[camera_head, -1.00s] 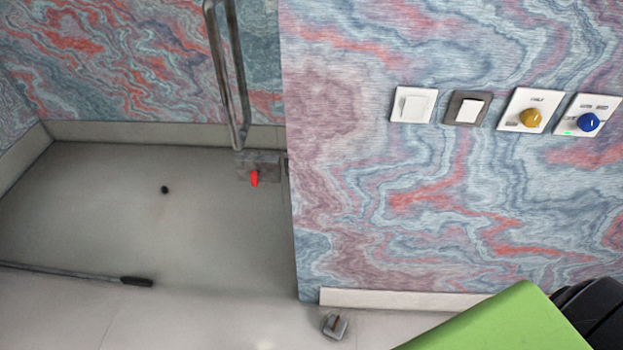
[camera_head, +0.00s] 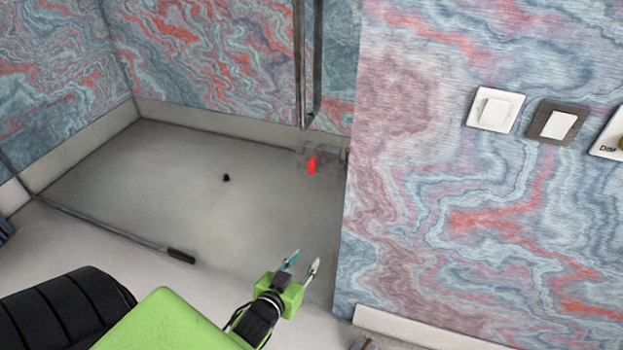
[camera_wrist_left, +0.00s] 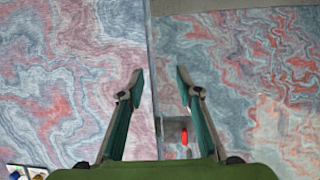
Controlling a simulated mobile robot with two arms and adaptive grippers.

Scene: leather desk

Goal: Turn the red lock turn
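The red lock turn (camera_head: 312,166) is a small red knob on a grey, see-through-looking lock plate (camera_head: 330,156), beside the edge of the patterned wall. The lock turn also shows in the left wrist view (camera_wrist_left: 184,137), low between my fingers and farther off. My left gripper (camera_head: 304,260) is open and empty, below the lock turn in the head view and apart from it. In the left wrist view its two fingers (camera_wrist_left: 160,75) stand well apart. My right gripper is not in view.
A metal pull handle (camera_head: 303,70) hangs above the lock. The patterned wall (camera_head: 420,180) with white and grey-framed switches (camera_head: 495,109) stands right of it. A dark bar (camera_head: 110,226) and a small black spot (camera_head: 226,178) are on the grey floor at left.

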